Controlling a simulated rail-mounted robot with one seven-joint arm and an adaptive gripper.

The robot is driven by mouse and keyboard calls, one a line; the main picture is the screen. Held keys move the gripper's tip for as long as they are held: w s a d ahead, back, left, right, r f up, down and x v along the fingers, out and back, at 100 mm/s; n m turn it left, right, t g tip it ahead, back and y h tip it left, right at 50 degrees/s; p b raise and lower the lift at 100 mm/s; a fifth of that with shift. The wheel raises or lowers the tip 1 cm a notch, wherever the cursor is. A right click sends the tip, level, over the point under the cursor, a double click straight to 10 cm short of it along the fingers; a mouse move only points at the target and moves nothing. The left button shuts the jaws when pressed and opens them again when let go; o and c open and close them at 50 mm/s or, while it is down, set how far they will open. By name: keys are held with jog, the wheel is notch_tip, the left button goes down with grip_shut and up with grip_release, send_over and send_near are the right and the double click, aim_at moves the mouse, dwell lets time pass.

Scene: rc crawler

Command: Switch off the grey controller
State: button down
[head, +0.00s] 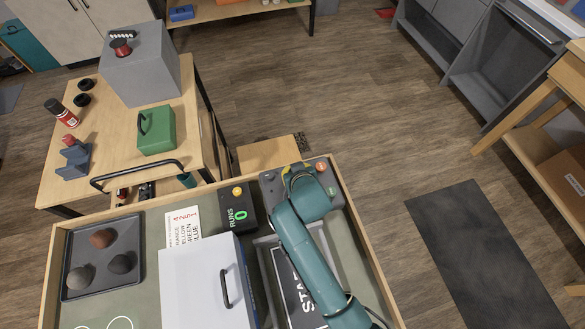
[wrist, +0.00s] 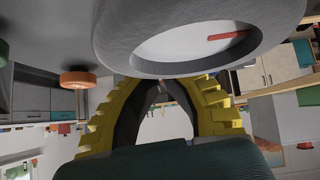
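The grey controller (head: 335,179) is a dark grey box at the back right corner of the workbench tray. It carries an orange button (head: 320,166) and a green button (head: 332,190). In the wrist view a large grey round dial (wrist: 120,40) with a white face and a red pointer mark fills the top, very close. The orange button (wrist: 78,78) shows left of it. My gripper (wrist: 158,82) has yellow ribbed fingers whose tips come together just by the dial's rim. I cannot tell if they touch it. In the head view my gripper (head: 297,178) partly covers the controller.
A dark counter box (head: 240,208) reading RUNS 0 stands left of the controller. A white lidded box (head: 195,280) with a black handle and a dark tray (head: 70,292) of round stones lie in front and left. A side table (head: 115,135) holds a green case (head: 157,130).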

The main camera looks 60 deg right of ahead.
jog(key=shift+f, duration=0.15)
notch_tip(320, 180, up, 5)
jog(key=p, duration=0.4)
jog(key=shift+w+a+p, duration=0.15)
jog(key=shift+p, duration=0.25)
jog(key=b+v, duration=0.1)
jog(key=v, duration=0.8)
jog(key=shift+a, duration=0.35)
